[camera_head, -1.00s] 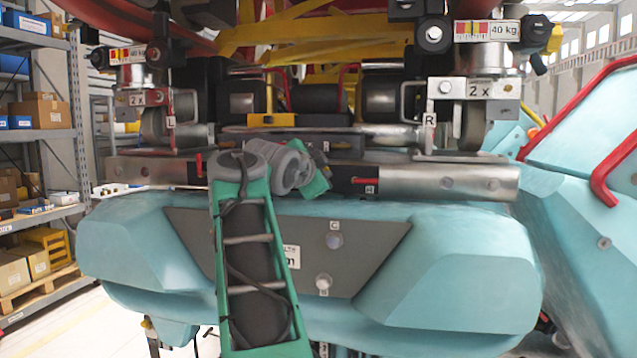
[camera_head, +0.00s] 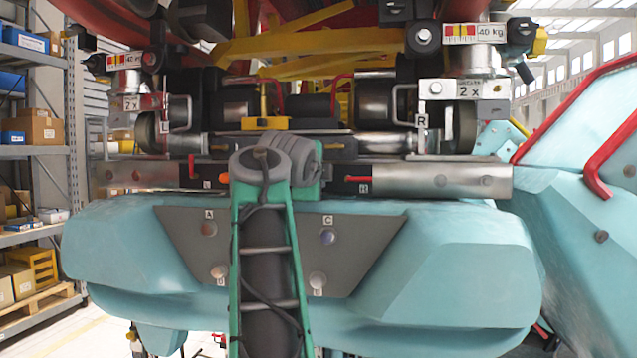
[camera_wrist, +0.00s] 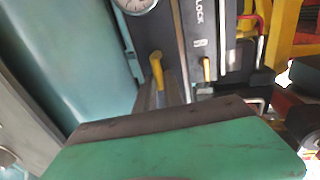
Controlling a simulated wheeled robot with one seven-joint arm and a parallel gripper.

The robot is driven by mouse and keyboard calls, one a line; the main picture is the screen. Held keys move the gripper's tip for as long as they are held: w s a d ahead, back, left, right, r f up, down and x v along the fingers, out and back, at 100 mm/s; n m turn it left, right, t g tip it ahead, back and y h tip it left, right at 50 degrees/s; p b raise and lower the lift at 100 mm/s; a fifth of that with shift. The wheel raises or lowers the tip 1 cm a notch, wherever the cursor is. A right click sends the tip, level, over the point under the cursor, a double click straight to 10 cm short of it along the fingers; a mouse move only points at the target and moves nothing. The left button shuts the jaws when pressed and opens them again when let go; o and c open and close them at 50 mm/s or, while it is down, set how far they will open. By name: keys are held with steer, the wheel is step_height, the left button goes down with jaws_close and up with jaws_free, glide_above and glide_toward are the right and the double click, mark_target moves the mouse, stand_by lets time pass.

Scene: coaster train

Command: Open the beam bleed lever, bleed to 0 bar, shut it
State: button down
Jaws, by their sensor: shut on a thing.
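A round pressure gauge (camera_wrist: 135,4) shows partly at the top edge of the wrist view; I cannot read its needle. A yellow lever (camera_wrist: 157,70) stands below it, just beyond the dark edge of my gripper. A second yellow lever (camera_wrist: 207,70) is to its right, on a dark panel marked "LOCK". Which one is the bleed lever I cannot tell. My gripper (camera_wrist: 165,140), green with a dark edge, fills the bottom of the wrist view. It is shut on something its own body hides. In the head view my arm covers the gripper's tips.
The silver beam (camera_head: 440,181) runs across the train's front above a turquoise nose (camera_head: 450,270). Red rails (camera_head: 590,165) and a turquoise body are at right. Shelving (camera_head: 35,130) stands at left.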

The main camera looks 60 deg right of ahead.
stand_by(0.4)
steer(key=c, duration=1.5)
jaws_free()
steer(key=v, duration=0.8)
steer(key=shift+d, duration=0.1)
